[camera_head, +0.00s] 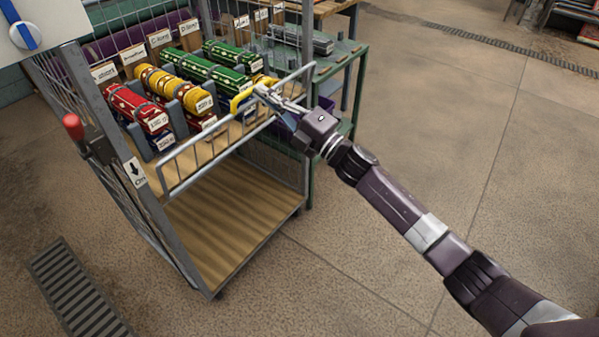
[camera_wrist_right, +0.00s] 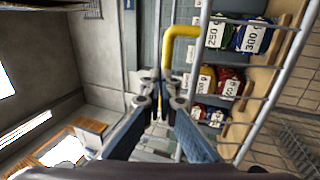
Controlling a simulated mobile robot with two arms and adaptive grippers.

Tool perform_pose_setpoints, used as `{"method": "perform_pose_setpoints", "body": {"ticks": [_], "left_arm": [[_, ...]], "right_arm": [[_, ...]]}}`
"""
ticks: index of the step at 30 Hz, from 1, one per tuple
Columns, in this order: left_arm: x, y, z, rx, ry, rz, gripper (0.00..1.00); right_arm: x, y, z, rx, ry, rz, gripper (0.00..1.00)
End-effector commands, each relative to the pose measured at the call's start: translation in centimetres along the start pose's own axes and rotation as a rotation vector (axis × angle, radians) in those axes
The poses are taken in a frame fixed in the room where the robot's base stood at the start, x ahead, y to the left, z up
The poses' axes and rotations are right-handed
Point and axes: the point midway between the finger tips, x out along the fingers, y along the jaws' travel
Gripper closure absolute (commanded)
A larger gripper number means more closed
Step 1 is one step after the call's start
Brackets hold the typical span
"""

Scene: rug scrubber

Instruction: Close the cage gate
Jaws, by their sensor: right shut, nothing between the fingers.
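The cage (camera_head: 186,247) is a grey metal frame with mesh sides. Its gate (camera_head: 205,153), a low grey barred panel, runs across the front at upper shelf height. I cannot tell whether it is latched. A yellow handle (camera_head: 241,102) stands on the gate toward its right part; it also shows in the right wrist view (camera_wrist_right: 180,38). My right gripper (camera_head: 262,92) is shut and empty beside the yellow handle. In the right wrist view its fingertips (camera_wrist_right: 161,102) meet just below the handle, close to the gate bars (camera_wrist_right: 197,80). Contact is unclear. My left gripper is out of view.
Red, yellow and green labelled rolls (camera_head: 138,108) fill the upper shelf behind the gate. The lower wooden deck (camera_head: 225,220) is bare. A red-tipped lever (camera_head: 73,127) is on the left post. A green bench (camera_head: 345,62) stands behind; floor to the right is clear.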

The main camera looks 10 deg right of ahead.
Motion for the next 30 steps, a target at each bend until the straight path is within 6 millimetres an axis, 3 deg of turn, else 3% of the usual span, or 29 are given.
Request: {"method": "perform_pose_setpoints", "body": {"ticks": [15, 30], "left_arm": [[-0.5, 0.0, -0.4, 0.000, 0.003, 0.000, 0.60], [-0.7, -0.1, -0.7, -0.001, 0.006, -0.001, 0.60]], "right_arm": [[4.0, 0.1, 0.0, 0.001, 0.000, 0.000, 1.00], [4.4, 0.0, 0.0, 0.001, 0.000, -0.001, 1.00]]}}
